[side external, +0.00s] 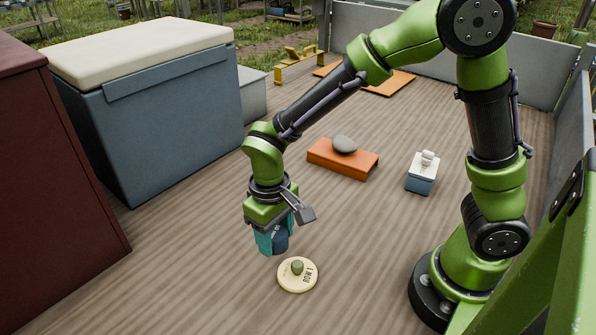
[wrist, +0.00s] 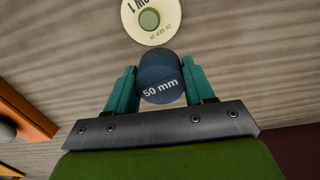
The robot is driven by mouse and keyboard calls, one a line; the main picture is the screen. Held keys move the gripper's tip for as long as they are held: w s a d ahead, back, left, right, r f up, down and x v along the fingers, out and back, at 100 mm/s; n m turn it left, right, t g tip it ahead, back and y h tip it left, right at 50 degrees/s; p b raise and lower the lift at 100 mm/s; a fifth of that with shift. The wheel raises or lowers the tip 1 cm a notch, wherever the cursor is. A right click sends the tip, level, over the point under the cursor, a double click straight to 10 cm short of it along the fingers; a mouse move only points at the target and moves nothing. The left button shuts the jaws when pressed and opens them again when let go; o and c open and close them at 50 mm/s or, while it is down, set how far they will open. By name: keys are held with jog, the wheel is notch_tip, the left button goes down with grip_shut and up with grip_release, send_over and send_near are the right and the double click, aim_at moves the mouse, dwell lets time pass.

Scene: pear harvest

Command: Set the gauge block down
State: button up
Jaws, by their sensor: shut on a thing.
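The gauge block is a dark blue rounded piece marked "50 mm" (wrist: 160,80). My gripper (wrist: 160,84) has teal fingers shut on it from both sides in the wrist view. In the side view my gripper (side external: 273,243) points down with the dark blue block (side external: 281,240) between its fingers, close to the wooden floor. I cannot tell whether the block touches the floor. Beside it lies a cream round disc (side external: 297,284) with lettering and a green knob in its middle. The disc also shows at the top of the wrist view (wrist: 152,35), just beyond the block.
An orange block (side external: 343,160) with a grey stone (side external: 344,144) on it lies behind. A small blue and white box (side external: 422,174) stands to the right. A large blue cooler (side external: 165,120) and a dark red box (side external: 55,190) stand left. Bare planks surround the disc.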

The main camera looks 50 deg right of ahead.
jog(key=a, duration=0.2)
jog(key=s+a+f+n, duration=0.1)
jog(key=shift+a, duration=0.15)
send_over(196, 266)
jog(key=shift+a+f, duration=0.1)
jog(key=shift+f, duration=2.45)
jog(key=shift+f, duration=0.15)
jog(key=o, duration=1.1)
jog(key=shift+c, duration=0.2)
